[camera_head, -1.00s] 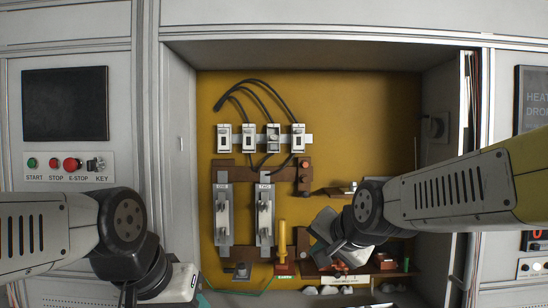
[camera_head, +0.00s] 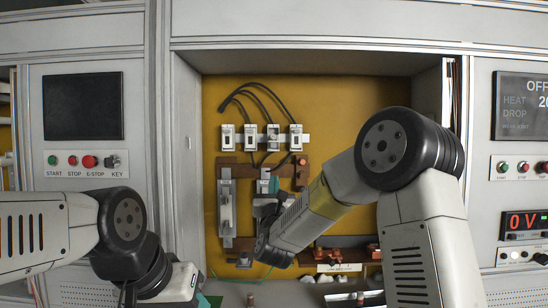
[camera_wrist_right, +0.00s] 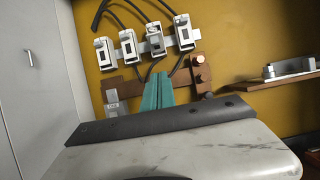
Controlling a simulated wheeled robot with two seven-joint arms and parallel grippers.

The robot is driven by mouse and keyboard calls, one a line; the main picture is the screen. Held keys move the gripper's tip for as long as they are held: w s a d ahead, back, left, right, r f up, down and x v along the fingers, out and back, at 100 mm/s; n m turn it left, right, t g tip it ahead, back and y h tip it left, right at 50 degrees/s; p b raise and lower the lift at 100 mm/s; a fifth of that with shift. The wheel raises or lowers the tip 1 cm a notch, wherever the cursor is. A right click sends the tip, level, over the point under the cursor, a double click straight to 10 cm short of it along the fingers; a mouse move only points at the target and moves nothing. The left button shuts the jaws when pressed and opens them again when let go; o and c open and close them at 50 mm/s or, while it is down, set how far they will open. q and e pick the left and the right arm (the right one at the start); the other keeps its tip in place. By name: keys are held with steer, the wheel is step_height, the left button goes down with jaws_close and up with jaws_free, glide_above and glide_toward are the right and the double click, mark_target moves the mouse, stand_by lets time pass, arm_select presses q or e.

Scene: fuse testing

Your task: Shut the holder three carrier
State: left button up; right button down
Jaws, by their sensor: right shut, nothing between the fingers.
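A row of fuse holders is on the yellow back panel. The third holder from the left (camera_head: 273,132) looks greyer than its white neighbours; in the right wrist view its carrier (camera_wrist_right: 154,46) looks tipped out from the body, though it is small. My right gripper (camera_head: 268,185) is shut and empty below this holder, apart from it in the picture. Its teal fingers (camera_wrist_right: 157,91) point up towards the holders in the right wrist view. My left gripper (camera_head: 198,296) is low at the left, its fingers mostly hidden by its own wrist.
Dark cables (camera_head: 250,90) loop above the holders. A brown frame (camera_head: 303,172) lies below them, with a long grey fuse unit (camera_head: 226,205) at left. My right arm covers the neighbouring unit. A brown shelf (camera_wrist_right: 270,83) with metal parts is at right. Cabinet walls bound the recess.

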glide_toward(273, 143)
steer(key=w+f, duration=0.4)
steer(key=r, duration=0.1)
steer(key=w+r, duration=0.2)
steer(key=r, duration=0.1)
steer(key=shift+d, duration=0.2)
steer(key=shift+r, duration=0.2)
steer(key=shift+r+g, duration=0.1)
steer(key=shift+g, duration=0.5)
